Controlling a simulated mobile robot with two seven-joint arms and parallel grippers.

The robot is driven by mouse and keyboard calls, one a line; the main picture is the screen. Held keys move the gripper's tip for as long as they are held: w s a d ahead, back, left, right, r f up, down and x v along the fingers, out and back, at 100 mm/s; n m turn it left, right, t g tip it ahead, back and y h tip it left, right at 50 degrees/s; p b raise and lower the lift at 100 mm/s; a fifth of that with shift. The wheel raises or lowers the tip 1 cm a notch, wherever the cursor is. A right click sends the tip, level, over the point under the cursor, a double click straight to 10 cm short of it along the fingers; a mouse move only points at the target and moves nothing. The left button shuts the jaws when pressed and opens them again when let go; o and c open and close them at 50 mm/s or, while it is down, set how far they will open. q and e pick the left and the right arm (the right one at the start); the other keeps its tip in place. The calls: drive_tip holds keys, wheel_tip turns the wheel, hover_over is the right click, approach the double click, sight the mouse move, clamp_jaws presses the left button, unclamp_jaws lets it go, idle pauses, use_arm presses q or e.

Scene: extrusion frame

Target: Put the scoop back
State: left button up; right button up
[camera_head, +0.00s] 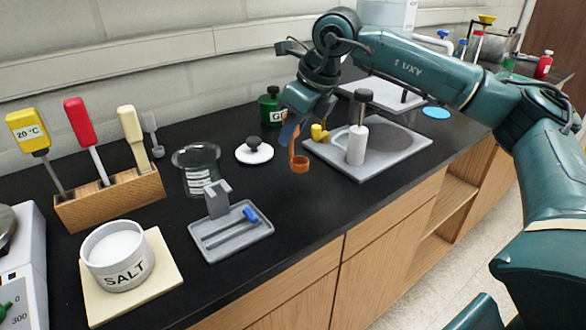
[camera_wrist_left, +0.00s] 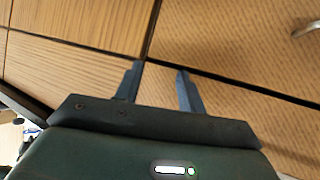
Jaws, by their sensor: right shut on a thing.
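The orange-brown scoop (camera_head: 300,164) hangs from my right gripper (camera_head: 291,130) above the black counter, with its bowl pointing down. My right gripper is shut on its upper part, which the fingers partly hide. It is to the left of the sink and in front of the green bottle. My left gripper (camera_wrist_left: 158,80) shows only in the left wrist view. Its two fingers are apart with nothing between them, in front of wooden cabinet fronts (camera_wrist_left: 230,50).
A grey tray with an upright holder (camera_head: 243,242), a beaker (camera_head: 197,172) and a white lid (camera_head: 254,152) are left of the scoop. The salt pot (camera_head: 118,262) and wooden tool block (camera_head: 110,199) are farther left.

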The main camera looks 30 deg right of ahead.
sight(293, 158)
wheel_tip(293, 158, down, 6)
drive_tip(key=shift+f, duration=0.1)
idle(0.4)
drive_tip(key=shift+f, duration=0.2)
drive_tip(key=o, duration=1)
